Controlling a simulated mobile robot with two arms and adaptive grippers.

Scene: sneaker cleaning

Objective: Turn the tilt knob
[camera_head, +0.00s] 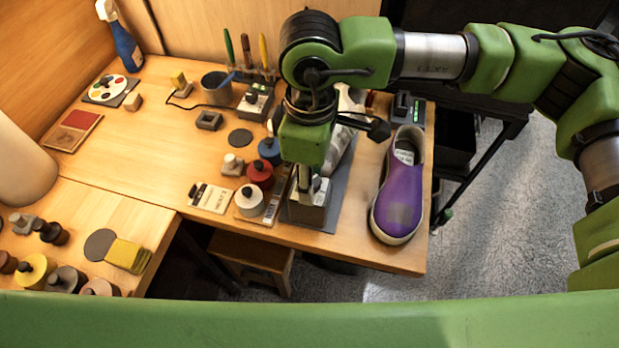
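My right arm reaches in from the right, and its gripper (305,178) points down over a grey block-like fixture (311,212) near the table's front edge. The fingers are small and partly merge with the fixture, so I cannot tell whether they are open, shut or touching it. A black knob-like part (378,130) on a short dark rod sticks out to the right of my wrist; it may be the tilt knob, but its mount is hidden behind my arm. A pale grey shoe (346,135) shows partly behind the wrist. My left gripper is not in view.
A purple shoe (401,190) stands at the table's right edge, near a dark device (408,110). Red (260,174), blue and white jars stand left of the gripper.

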